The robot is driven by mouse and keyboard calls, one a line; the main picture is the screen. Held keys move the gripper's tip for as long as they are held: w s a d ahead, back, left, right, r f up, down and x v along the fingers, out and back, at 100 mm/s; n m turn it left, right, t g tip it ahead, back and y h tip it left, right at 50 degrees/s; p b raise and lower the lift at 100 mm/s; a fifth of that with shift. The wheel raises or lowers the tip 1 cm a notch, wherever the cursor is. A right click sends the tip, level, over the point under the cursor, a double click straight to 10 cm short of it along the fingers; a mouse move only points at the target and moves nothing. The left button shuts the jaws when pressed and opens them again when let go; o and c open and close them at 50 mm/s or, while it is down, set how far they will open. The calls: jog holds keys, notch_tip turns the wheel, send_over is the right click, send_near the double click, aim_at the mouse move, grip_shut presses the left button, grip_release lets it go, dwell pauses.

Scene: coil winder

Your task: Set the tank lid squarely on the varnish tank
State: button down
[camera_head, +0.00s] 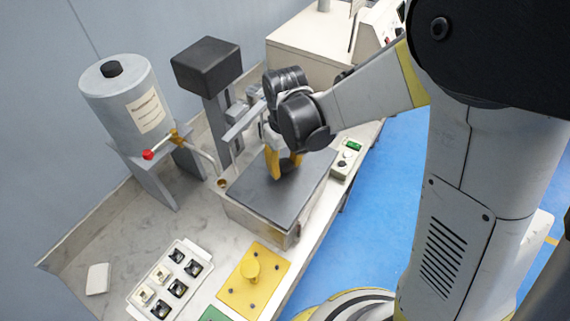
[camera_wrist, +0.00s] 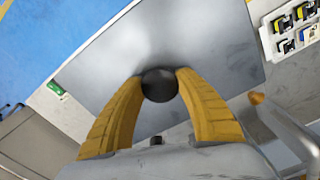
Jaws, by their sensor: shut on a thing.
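The tank lid (camera_head: 262,194) is a flat dark grey plate with a black round knob. The lid (camera_wrist: 225,50) also fills the middle of the wrist view. My gripper (camera_head: 284,172) has yellow fingers and is shut on the lid's knob (camera_wrist: 159,85). The varnish tank (camera_head: 245,222) is a grey metal box directly under the lid on the bench. The lid covers its top and looks roughly in line with it. I cannot tell whether the lid touches the rim all round. The tank's inside is hidden.
A grey post with a black head (camera_head: 207,66) stands close behind the tank. A cylindrical drum (camera_head: 122,95) on a stand is at left. A white tray of small parts (camera_head: 170,281) and a yellow plate with a knob (camera_head: 252,278) lie in front. A small control box (camera_head: 347,160) sits right.

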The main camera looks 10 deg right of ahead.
jog(key=shift+f+b, duration=0.3)
jog(key=shift+f, duration=0.05)
jog(key=c, duration=0.8)
grip_release()
notch_tip(320, 180, up, 12)
jog(key=shift+d, duration=0.1)
jog(key=s+d+m+t+b, duration=0.1)
jog(key=s+d+m+t, duration=0.1)
jog(key=s+d, duration=0.1)
jog(key=s+d+m+t+b, duration=0.1)
jog(key=s+d+t, duration=0.1)
jog(key=s+d, duration=0.2)
jog(key=s+d+r+m+t+b, duration=0.1)
jog(key=s+d+m+t, duration=0.1)
jog(key=d, duration=0.4)
jog(key=shift+s+m+t, duration=0.3)
jog(key=shift+s+t, duration=0.1)
jog(key=shift+s, duration=0.4)
